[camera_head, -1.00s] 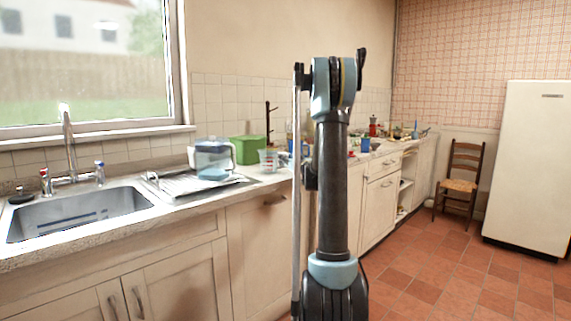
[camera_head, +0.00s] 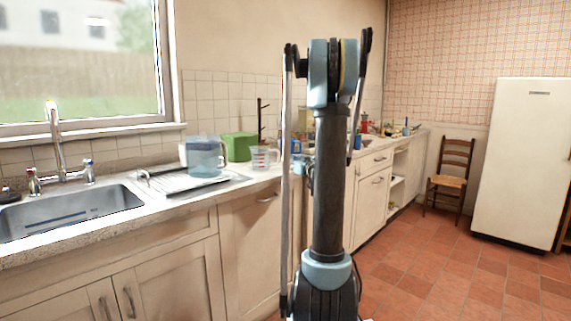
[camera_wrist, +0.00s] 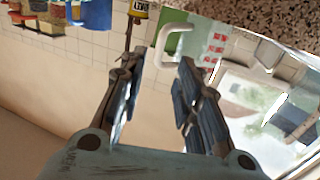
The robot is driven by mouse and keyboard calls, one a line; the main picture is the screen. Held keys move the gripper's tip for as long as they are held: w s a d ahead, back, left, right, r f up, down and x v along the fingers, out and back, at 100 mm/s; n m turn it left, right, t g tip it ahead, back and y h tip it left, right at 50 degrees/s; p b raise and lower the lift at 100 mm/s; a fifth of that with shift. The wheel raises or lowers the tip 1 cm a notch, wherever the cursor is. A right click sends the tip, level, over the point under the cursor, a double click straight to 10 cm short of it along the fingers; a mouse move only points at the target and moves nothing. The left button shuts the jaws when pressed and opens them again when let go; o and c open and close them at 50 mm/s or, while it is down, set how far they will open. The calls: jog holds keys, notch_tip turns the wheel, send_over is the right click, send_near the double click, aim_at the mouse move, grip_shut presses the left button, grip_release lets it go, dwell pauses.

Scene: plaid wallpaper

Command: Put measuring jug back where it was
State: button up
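The measuring jug (camera_head: 263,158) is clear with red markings and stands on the counter right of the green box, upright. In the wrist view, which is upside down, the jug (camera_wrist: 214,47) shows just beyond the fingers, with its pale handle toward the gap between them. My gripper (camera_wrist: 161,68) is open, its two dark fingers apart with nothing seen held between them. I cannot tell whether a finger touches the handle. In the head view my arm stands in front of the counter, and my gripper cannot be made out there.
A water filter jug (camera_head: 205,158) stands by the metal drainer (camera_head: 190,181), left of the green box (camera_head: 238,146). The sink (camera_head: 70,213) is farther left. A blue mug (camera_head: 297,146) is close to the jug's right. A chair (camera_head: 448,180) and fridge (camera_head: 522,165) stand far right; the floor between is clear.

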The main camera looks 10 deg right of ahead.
jog(key=s+a+f+g, duration=0.3)
jog(key=s+a, duration=0.2)
jog(key=s, duration=0.3)
jog(key=s+a+f+g, duration=0.2)
jog(key=s+a+g, duration=0.15)
jog(key=s, duration=0.45)
jog(key=s+a+f+g, duration=0.25)
jog(key=s+a, duration=0.25)
jog(key=s, duration=0.3)
jog(key=s+d+f+m+g+h, duration=0.2)
jog(key=s+f, duration=0.4)
jog(key=s, duration=0.6)
jog(key=s+d+f+m+g+h, duration=0.1)
jog(key=s+d+f+g+h, duration=0.2)
jog(key=s, duration=1)
jog(key=d+f+h, duration=0.1)
jog(key=d+f, duration=0.2)
jog(key=shift+f+m+g, duration=0.35)
jog(key=shift+m+g, duration=0.05)
